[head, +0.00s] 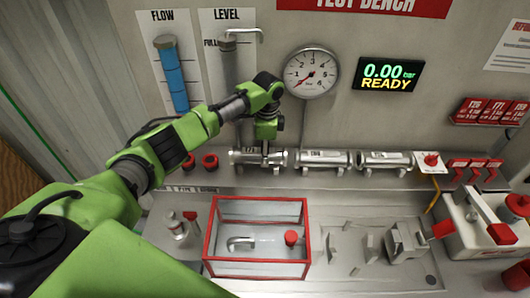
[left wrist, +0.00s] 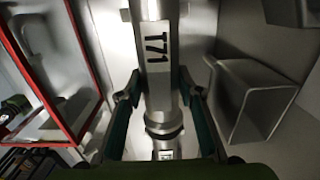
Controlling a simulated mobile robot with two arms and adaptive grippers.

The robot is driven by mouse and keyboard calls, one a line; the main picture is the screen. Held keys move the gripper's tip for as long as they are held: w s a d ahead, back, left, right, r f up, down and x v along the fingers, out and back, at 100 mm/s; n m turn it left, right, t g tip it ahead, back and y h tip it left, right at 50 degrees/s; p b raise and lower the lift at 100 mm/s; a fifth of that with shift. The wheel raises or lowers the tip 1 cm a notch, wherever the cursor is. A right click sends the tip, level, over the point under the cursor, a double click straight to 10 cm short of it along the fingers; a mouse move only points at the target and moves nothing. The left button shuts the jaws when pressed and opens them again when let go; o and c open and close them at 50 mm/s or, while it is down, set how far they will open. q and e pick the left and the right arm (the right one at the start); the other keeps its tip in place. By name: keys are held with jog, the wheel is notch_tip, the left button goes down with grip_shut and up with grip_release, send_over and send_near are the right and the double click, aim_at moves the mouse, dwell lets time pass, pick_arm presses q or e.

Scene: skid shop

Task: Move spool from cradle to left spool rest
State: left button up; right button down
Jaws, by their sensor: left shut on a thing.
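A metal spool marked T71 (left wrist: 158,55) runs up the middle of the left wrist view. In the head view this spool (head: 243,157) is the leftmost in a row of metal spools along the back of the bench. My left gripper (head: 265,150) reaches down over it from above. In the left wrist view the fingers of my left gripper (left wrist: 160,105) are shut on its two sides. I cannot tell the support under the spool apart, nor whether the spool touches it. My right gripper is not in view.
Two more spools, a middle one (head: 324,158) and a right one (head: 384,160), lie in line to the right. A red-framed clear box (head: 256,277) stands in front. A gauge (head: 311,73) and display (head: 388,75) are on the wall behind. Red caps (head: 210,161) stand left.

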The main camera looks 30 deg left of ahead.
pick_arm(q)
jog(key=shift+f, duration=0.35)
dwell(0.4)
jog(key=o, duration=1.2)
jog(key=shift+o, duration=0.2)
jog(key=o, duration=0.5)
jog(key=shift+o, duration=0.2)
jog(key=shift+s+f, duration=0.1)
jog(key=shift+r, duration=0.25)
jog(key=shift+r+p, duration=0.35)
jog(key=shift+r, duration=0.8)
